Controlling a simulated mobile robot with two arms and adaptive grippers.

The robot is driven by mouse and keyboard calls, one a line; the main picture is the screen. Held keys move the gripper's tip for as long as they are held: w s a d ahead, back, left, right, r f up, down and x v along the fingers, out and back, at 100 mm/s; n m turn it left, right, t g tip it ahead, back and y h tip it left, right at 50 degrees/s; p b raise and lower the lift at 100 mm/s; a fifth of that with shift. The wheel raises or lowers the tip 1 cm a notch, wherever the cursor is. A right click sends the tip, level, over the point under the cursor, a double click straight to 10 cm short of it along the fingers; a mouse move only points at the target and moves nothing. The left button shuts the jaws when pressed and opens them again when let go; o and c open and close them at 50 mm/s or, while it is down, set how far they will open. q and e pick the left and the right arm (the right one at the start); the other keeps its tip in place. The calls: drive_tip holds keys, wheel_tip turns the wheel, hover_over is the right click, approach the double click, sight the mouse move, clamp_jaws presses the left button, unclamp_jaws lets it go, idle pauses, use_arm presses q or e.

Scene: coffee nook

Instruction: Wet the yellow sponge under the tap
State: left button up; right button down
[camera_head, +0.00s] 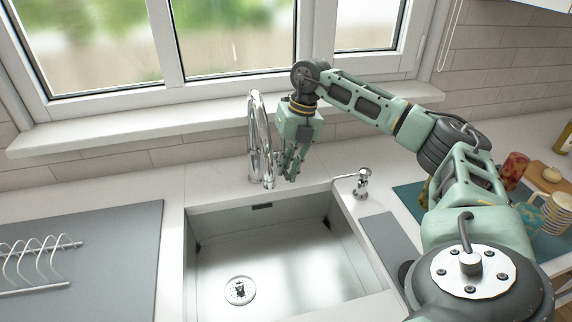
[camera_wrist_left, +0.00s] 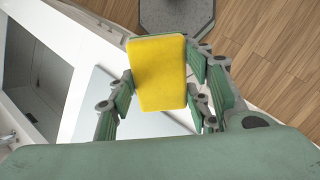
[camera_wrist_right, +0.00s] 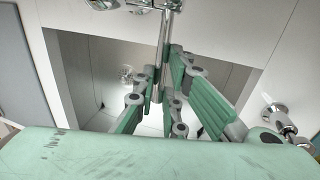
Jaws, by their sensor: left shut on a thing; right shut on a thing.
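The yellow sponge (camera_wrist_left: 158,72) is held between the fingers of my left gripper (camera_wrist_left: 162,98) in the left wrist view. The floor and the counter edge show behind it. Neither sponge nor left gripper shows in the head view. The chrome tap (camera_head: 257,140) stands behind the sink. My right gripper (camera_head: 290,168) points down just right of the tap. In the right wrist view, its fingers (camera_wrist_right: 158,100) are shut around a slim chrome rod of the tap (camera_wrist_right: 165,45), seemingly its lever; the fingers partly hide it. I see no water running.
The steel sink (camera_head: 290,262) is empty, with a round drain (camera_head: 240,290). A soap dispenser (camera_head: 361,184) stands at its right back corner. A wire rack (camera_head: 40,262) is on a grey mat at left. Mugs (camera_head: 555,212) stand on a teal mat at right. The window is behind.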

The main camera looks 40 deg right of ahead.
use_arm(q)
wheel_tip(320, 180, up, 2)
drive_tip(key=shift+w+r+p, duration=0.1)
drive_tip(key=shift+r+p, duration=0.05)
drive_tip(key=shift+p, duration=1)
use_arm(e)
drive_tip(key=shift+w+r+y, duration=0.1)
drive_tip(key=shift+r+y, duration=0.2)
drive_tip(key=shift+r, duration=0.25)
use_arm(q)
drive_tip(key=shift+w+d+r+p, duration=0.15)
drive_tip(key=shift+r+p, duration=0.25)
drive_tip(key=shift+p, duration=0.05)
use_arm(e)
drive_tip(key=shift+w+d+g, duration=0.1)
drive_tip(key=shift+g, duration=0.4)
drive_tip(key=shift+f, duration=0.1)
drive_tip(key=c, duration=1.8)
unclamp_jaws()
drive_tip(key=v, duration=1.2)
